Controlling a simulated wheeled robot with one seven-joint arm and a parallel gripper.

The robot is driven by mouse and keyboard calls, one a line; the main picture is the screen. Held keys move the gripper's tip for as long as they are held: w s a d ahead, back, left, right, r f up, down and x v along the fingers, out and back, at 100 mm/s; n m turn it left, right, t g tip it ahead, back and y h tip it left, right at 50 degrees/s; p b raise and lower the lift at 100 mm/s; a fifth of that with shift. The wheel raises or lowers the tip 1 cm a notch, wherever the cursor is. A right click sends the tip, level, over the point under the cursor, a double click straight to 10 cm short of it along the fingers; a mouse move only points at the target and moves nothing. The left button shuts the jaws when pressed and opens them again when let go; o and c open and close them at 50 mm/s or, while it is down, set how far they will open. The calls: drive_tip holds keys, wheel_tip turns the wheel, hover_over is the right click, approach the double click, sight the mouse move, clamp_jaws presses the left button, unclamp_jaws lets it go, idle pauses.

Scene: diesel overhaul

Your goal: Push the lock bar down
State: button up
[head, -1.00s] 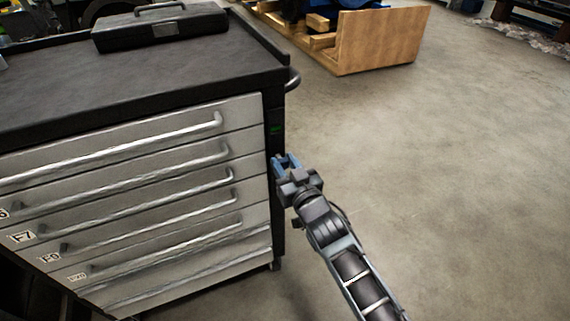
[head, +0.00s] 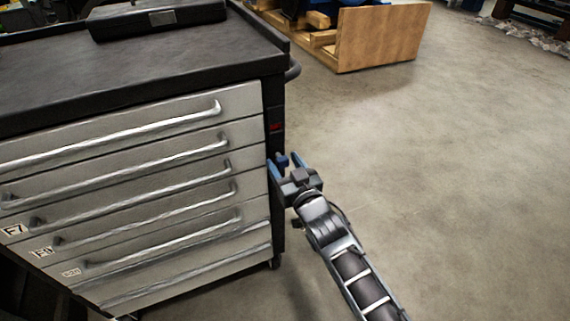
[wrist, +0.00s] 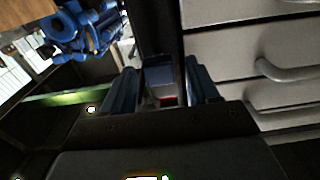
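The lock bar (head: 276,146) is the dark upright strip on the right front edge of the grey drawer cabinet. A small red indicator (head: 275,127) glows on its upper part. My gripper (head: 278,163) is at the bar, a little below the indicator. In the wrist view the two blue fingers of my gripper (wrist: 161,90) stand apart, one on each side of a dark block on the bar (wrist: 159,75). Narrow gaps seem to show beside the block; firm contact cannot be made out. A red glow shows just below the block.
The drawers of the cabinet (head: 140,130) look shut, their long handles sticking out to the left of my gripper. A black case (head: 160,17) lies on the cabinet top. A wooden crate (head: 380,38) stands behind. The floor (head: 450,160) to the right is clear.

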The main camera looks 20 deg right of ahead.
drive_tip(key=s, duration=0.7)
drive_tip(key=shift+s, duration=0.4)
idle(0.3)
drive_tip(key=s+g+p, duration=0.1)
drive_tip(key=s+p, duration=0.1)
drive_tip(key=s, duration=1.2)
drive_tip(key=s+r+p, duration=0.1)
drive_tip(key=s+r, duration=0.4)
drive_tip(key=s, duration=0.4)
drive_tip(key=s+r+g+p, duration=0.1)
drive_tip(key=s+r+p, duration=0.1)
drive_tip(key=s+r, duration=0.4)
drive_tip(key=s+r+g+p, duration=0.1)
drive_tip(key=s+r, duration=0.5)
drive_tip(key=s, duration=0.5)
drive_tip(key=shift+s, duration=0.4)
